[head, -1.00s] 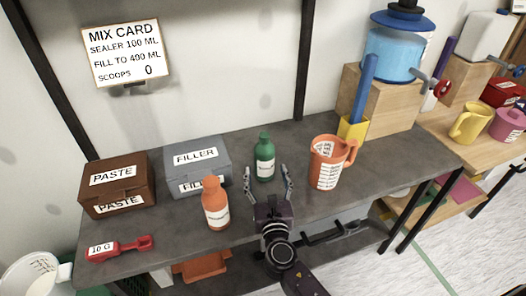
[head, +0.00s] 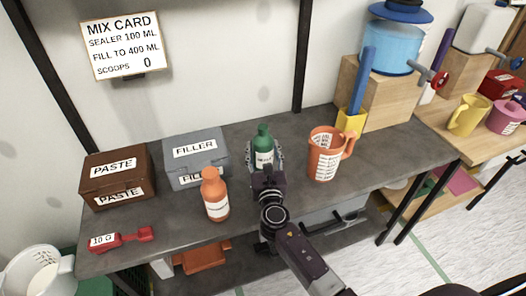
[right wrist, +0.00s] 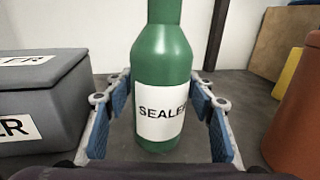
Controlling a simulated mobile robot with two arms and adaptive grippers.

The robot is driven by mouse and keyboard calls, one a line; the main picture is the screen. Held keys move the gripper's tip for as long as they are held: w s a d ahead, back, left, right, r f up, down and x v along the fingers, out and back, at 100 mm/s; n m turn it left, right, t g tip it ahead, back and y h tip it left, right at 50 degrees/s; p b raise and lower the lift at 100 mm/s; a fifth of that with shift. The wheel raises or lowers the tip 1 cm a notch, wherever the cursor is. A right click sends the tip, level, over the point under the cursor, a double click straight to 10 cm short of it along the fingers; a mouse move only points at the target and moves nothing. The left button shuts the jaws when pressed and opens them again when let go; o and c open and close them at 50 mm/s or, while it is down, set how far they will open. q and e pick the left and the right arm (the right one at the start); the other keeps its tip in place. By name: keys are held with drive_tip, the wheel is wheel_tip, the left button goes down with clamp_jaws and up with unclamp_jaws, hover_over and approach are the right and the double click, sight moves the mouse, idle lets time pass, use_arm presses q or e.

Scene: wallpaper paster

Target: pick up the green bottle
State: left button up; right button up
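The green bottle (head: 263,143) stands upright on the dark grey table, between the grey filler box and the orange jug. In the right wrist view, the green bottle (right wrist: 163,62) fills the middle, with a white "SEALER" label; its top is cut off. My right gripper (head: 265,157) reaches in from the front, with its fingers beside the bottle. In the right wrist view, the right gripper's blue-padded fingers (right wrist: 161,100) are open on both sides of the bottle, with gaps visible. My left gripper is not in view.
An orange bottle (head: 215,197) stands left of my right arm. The grey filler box (head: 196,157) is close left of the green bottle, and the orange measuring jug (head: 323,158) is close right. A brown paste box (head: 117,177) and a red scoop (head: 122,238) are farther left.

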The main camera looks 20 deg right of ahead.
drive_tip(key=c, duration=0.7)
drive_tip(key=shift+r, duration=0.1)
drive_tip(key=c, duration=0.4)
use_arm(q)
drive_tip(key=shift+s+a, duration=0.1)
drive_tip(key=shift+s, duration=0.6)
